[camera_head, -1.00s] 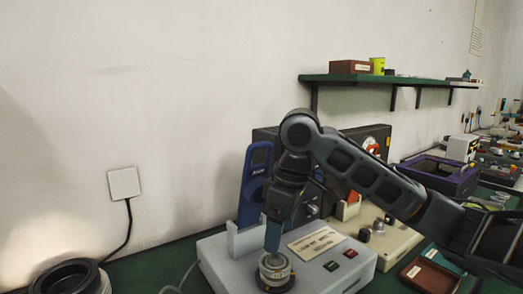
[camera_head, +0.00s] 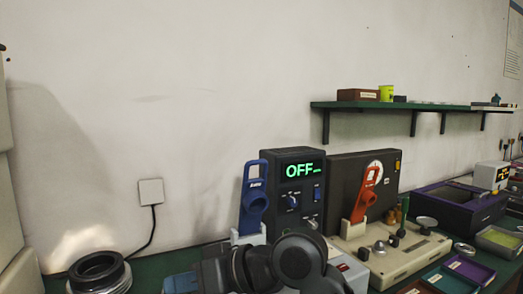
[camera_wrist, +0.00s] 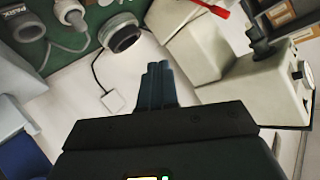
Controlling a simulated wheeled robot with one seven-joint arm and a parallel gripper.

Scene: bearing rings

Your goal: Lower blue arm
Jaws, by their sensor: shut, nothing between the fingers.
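The blue arm (camera_head: 254,200) stands upright in the head view, with an open loop at its top and a round hole lower down. Its foot is in a pale bracket (camera_head: 248,237) on the grey device, partly hidden behind my arm. A blue patch at the lower left of the wrist view may be part of it; I cannot tell. My gripper (camera_wrist: 158,68) is shut and empty in the wrist view, its dark blue fingers together. In the head view my arm fills the bottom middle, in front of and below the blue arm, and is not touching it as far as I see.
A dark meter (camera_head: 305,168) reading OFF stands right of the blue arm. An orange arm (camera_head: 364,200) stands upright on a beige device (camera_head: 400,255). A black ring (camera_head: 97,268) lies at the lower left. A green shelf (camera_head: 415,106) hangs on the wall.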

